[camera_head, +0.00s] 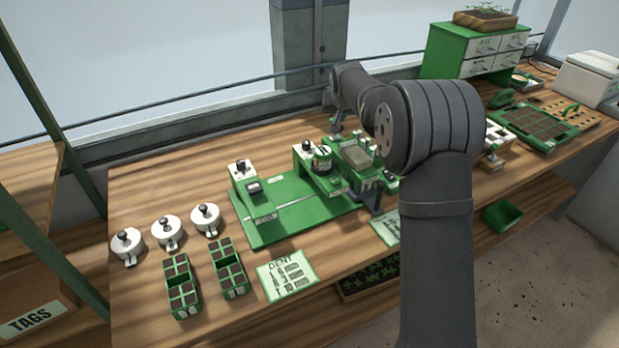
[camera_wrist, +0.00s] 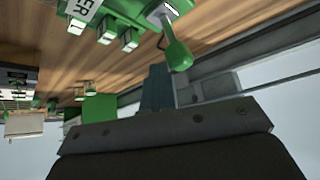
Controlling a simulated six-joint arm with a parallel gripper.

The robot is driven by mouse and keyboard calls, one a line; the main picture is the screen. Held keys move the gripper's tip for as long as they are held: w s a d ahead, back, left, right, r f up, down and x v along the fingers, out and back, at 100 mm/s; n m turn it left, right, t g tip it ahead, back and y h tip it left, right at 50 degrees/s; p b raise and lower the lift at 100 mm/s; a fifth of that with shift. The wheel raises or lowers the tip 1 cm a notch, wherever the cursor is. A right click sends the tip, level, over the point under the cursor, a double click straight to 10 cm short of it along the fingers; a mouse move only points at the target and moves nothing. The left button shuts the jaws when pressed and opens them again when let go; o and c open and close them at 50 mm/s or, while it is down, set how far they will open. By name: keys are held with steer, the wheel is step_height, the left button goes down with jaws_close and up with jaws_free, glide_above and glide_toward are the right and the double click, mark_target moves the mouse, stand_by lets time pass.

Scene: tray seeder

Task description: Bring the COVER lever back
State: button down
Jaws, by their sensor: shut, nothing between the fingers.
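The green tray seeder (camera_head: 290,222) stands on the bench, its right part partly behind my arm. In the wrist view, a lever with a rounded green knob (camera_wrist: 178,54) hangs from a pale metal fitting, beside a white label (camera_wrist: 84,10) that shows only part of its lettering, so I cannot confirm it is the COVER lever. My gripper (camera_wrist: 160,128) shows as a grey bolted bar across the lower wrist view, shut and empty. The knob appears apart from it. In the head view my arm hides the gripper's tips and their contact with any lever.
Three white lidded pots (camera_head: 167,232) and two green cell trays (camera_head: 228,268) stand left. A DENT card (camera_head: 287,275) lies in front of the seeder. Green drawers (camera_head: 440,50) and a large seed tray (camera_head: 535,130) are at the right. A rail runs behind the bench.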

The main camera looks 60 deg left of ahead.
steer(key=shift+s+d+f, duration=0.1)
steer(key=shift+s+f, duration=0.05)
steer(key=shift+f, duration=0.35)
steer(key=shift+s+d+f, duration=0.1)
steer(key=shift+s+f, duration=0.05)
steer(key=shift+f, duration=0.3)
steer(key=shift+a, duration=0.15)
step_height(320, 180, up, 7)
steer(key=w, duration=0.1)
steer(key=shift+w, duration=0.25)
steer(key=shift+f, duration=0.2)
steer(key=shift+s+f, duration=0.2)
steer(key=shift+f, duration=0.75)
steer(key=shift+s+f, duration=0.2)
steer(key=shift+f, duration=0.8)
steer(key=shift+s+f, duration=0.2)
steer(key=shift+f, duration=0.75)
